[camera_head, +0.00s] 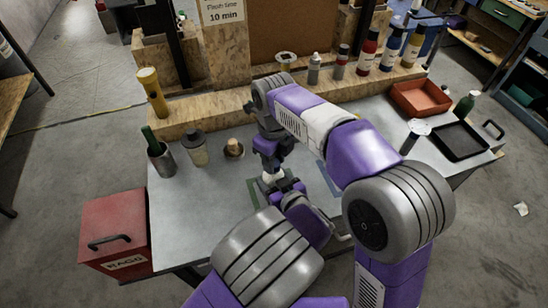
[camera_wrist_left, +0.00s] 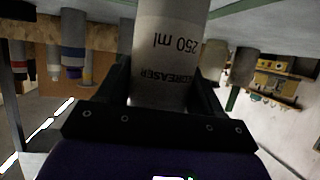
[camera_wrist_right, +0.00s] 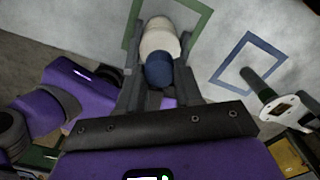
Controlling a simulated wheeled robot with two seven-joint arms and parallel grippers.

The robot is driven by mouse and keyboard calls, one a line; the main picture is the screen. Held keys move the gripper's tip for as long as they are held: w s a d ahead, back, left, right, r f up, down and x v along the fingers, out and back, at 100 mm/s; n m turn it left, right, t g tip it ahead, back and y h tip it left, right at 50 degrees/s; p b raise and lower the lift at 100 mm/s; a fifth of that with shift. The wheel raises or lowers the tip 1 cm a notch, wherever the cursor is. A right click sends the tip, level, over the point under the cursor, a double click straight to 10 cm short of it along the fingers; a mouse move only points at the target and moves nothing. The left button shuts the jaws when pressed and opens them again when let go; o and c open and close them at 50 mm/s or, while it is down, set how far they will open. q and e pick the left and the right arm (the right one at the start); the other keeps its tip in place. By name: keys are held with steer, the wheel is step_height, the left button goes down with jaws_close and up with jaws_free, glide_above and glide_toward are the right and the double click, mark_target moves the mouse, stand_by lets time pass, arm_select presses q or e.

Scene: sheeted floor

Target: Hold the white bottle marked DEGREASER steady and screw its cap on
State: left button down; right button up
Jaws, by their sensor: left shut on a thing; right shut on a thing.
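The white DEGREASER bottle (camera_wrist_left: 168,65) stands between the fingers of my left gripper (camera_wrist_left: 160,92), which is shut on its body; the label is upside down in the left wrist view. In the head view only a small white part of the bottle (camera_head: 271,178) shows between my grippers. The blue cap (camera_wrist_right: 158,72) is between the fingers of my right gripper (camera_wrist_right: 160,88), which is shut on it. In the right wrist view the cap overlaps the end of the white bottle (camera_wrist_right: 160,37). I cannot tell how far the cap is on the threads.
Green (camera_wrist_right: 203,22) and blue (camera_wrist_right: 222,72) square outlines mark the tabletop. A cup (camera_head: 161,160), a jar (camera_head: 194,150) and a small round pot (camera_head: 234,149) stand at left. A red tray (camera_head: 419,99) and black tray (camera_head: 459,142) lie at right. Several bottles line the back shelf.

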steer(key=m, duration=0.3)
steer(key=shift+m, duration=0.4)
steer(key=o, duration=1)
steer(key=shift+r, duration=2.3)
